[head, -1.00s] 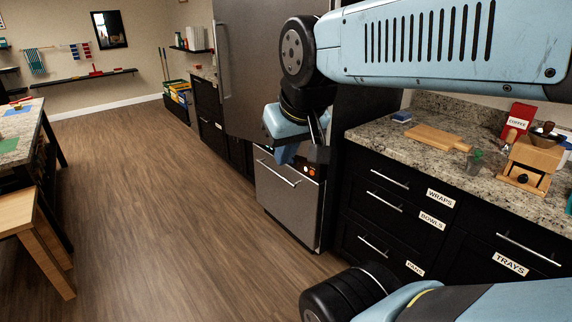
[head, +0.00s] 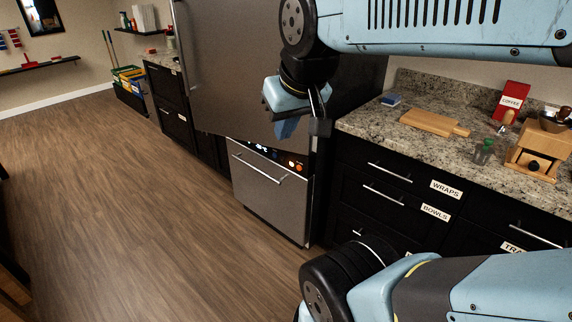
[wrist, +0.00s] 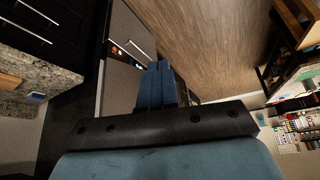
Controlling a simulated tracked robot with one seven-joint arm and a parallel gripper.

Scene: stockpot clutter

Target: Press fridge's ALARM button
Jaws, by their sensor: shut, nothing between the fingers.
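The fridge (head: 240,60) is a tall steel unit with a big upper door and a lower drawer (head: 270,200). A dark control strip (head: 263,150) runs between them, with a lit display and a few small buttons, one orange (head: 291,163) and one red (head: 299,166). Their lettering is too small to read, so I cannot tell which is ALARM. My gripper (head: 285,130) is shut and empty, in front of the fridge and just above the strip in the head view. In the wrist view its blue fingers (wrist: 155,88) are together, with the strip (wrist: 126,54) to their upper left, apparently apart from them.
A granite counter (head: 390,125) with black drawers stands right of the fridge. It holds a cutting board (head: 430,122), a coffee box (head: 511,98) and a wooden grinder (head: 537,155). Wooden floor (head: 120,200) is open to the left. The fridge drawer's bar handle (head: 258,170) sticks out below the strip.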

